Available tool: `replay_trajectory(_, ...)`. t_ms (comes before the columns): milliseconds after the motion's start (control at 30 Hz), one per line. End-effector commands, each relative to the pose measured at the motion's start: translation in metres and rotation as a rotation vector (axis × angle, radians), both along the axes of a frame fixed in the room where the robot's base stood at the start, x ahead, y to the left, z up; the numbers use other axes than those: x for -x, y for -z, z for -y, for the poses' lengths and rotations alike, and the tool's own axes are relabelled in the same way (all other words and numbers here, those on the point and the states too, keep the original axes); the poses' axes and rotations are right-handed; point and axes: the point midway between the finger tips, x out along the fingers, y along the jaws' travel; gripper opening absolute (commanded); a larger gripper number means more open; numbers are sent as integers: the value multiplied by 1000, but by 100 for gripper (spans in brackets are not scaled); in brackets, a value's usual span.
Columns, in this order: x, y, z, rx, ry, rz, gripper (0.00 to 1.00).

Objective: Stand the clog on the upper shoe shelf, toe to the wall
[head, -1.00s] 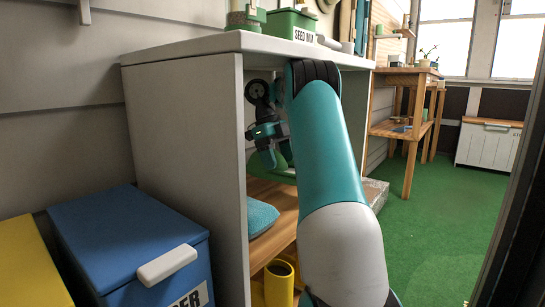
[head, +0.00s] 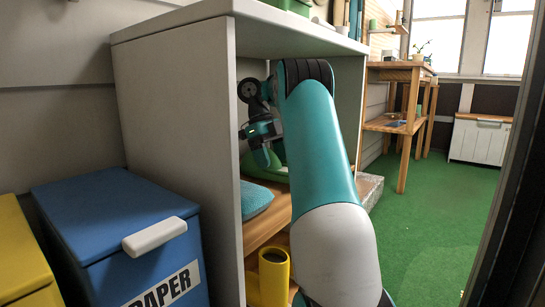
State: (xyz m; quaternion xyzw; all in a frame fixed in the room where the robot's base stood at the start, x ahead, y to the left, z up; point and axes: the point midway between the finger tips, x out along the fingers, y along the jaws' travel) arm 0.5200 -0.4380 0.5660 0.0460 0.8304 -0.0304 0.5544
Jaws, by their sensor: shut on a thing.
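The clog looks like the green shape (head: 272,173) just above the upper shelf, partly behind my arm. My gripper (head: 263,155) is inside the shelf unit, pointing down at the green clog, and is shut on it. The fingertips are mostly hidden, and I cannot tell whether the clog touches the shelf or which way its toe points. The upper shoe shelf (head: 270,226) is a wooden board inside the grey unit.
A teal cushion (head: 256,199) lies at the upper shelf's left front. Yellow boots (head: 273,274) stand below. The grey side panel (head: 185,150) and top (head: 300,32) enclose the space. Blue (head: 110,225) and yellow (head: 20,255) bins stand left. Green floor is clear at right.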

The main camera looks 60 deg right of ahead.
Motion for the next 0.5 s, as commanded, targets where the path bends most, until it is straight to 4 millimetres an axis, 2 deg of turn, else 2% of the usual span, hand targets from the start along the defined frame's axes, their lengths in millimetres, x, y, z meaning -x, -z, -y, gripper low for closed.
replay_trajectory(367,0,3,0,0,0,0,41)
replay_trajectory(400,0,3,0,0,0,0,79)
replay_trajectory(500,0,2,0,0,0,0,100)
